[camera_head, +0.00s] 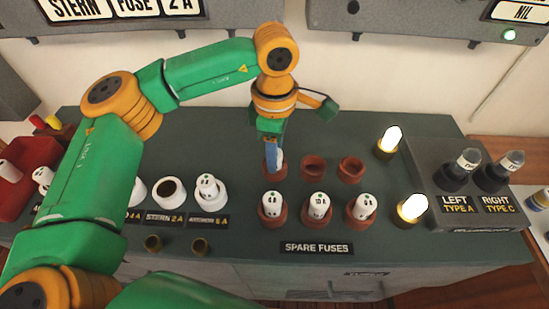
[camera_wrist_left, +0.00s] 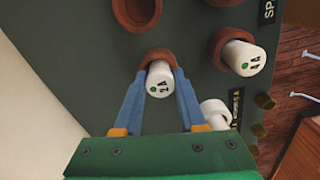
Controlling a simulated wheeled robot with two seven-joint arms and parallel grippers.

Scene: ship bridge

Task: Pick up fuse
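My left gripper (camera_head: 273,163) points down over the back-left brown holder of the spare fuses. In the left wrist view its two blue fingers (camera_wrist_left: 161,85) stand on either side of a white fuse (camera_wrist_left: 160,80) with a green dot. That fuse sits in its brown holder (camera_wrist_left: 157,56) and fills most of the gap between the fingers. I cannot tell whether they press on it. In the head view the gripper mostly hides it. Three more white fuses (camera_head: 272,205) (camera_head: 317,207) (camera_head: 361,207) stand in the front row. My right gripper is not in view.
Two back holders (camera_head: 313,167) (camera_head: 350,169) are empty. White sockets (camera_head: 170,192) and a red bin (camera_head: 14,180) are to the left.

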